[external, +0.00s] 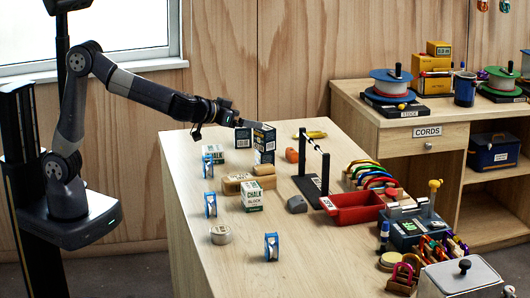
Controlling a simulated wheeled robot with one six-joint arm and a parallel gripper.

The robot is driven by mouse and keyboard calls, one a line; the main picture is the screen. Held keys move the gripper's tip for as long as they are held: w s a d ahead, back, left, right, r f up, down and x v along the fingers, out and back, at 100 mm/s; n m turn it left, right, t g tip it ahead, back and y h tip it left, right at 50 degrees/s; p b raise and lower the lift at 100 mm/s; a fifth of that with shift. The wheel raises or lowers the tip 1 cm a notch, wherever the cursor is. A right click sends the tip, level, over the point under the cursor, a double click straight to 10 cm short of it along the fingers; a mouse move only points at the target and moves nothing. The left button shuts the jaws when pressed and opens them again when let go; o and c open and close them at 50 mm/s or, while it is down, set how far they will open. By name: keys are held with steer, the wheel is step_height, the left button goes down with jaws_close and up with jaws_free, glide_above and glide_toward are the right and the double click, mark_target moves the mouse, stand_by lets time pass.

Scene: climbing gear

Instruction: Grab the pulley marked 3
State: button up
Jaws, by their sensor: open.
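Three small blue-and-white upright items that look like pulleys stand along the left side of the table: one at the back (207,166), one in the middle (210,205) and one at the front (271,247). Any numbers on them are too small to read, so I cannot tell which is marked 3. My gripper (236,123) is open, above the back left of the table near the dark boxes and apart from all three items. Its fingers are small and partly hard to make out here.
Chalk boxes (252,195) and a wooden block (234,185) stand among the pulleys. Dark boxes (264,145) stand at the back. A tape roll (221,235) lies at the front left. A black rack (313,170) and red tray (353,208) stand to the right.

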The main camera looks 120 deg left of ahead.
steer(key=shift+c, duration=0.4)
steer(key=c, duration=1.1)
steer(key=m+t+h+b, duration=0.2)
steer(key=m+t+h, duration=0.1)
steer(key=m, duration=2.5)
glide_above(205, 205)
steer(key=s, duration=0.4)
step_height(205, 205, down, 11)
steer(key=shift+a+f, duration=0.1)
steer(key=shift+f, duration=0.05)
steer(key=s+d+f+m+t, duration=0.1)
steer(key=s+d+f+m, duration=0.1)
steer(key=d+m, duration=0.55)
steer(key=shift+w+a+f+m+t+h, duration=0.1)
steer(key=shift+w+a+f+m, duration=0.3)
steer(key=shift+w+a+f, duration=0.65)
steer(key=shift+w+a+f+m+t+h, duration=0.1)
steer(key=shift+w+a+f+m, duration=0.35)
steer(key=shift+w+a, duration=1.1)
steer(key=shift+w+a+f+m+t+h, duration=0.1)
steer(key=shift+w+a+f+m, duration=0.2)
steer(key=shift+w+a+f, duration=1)
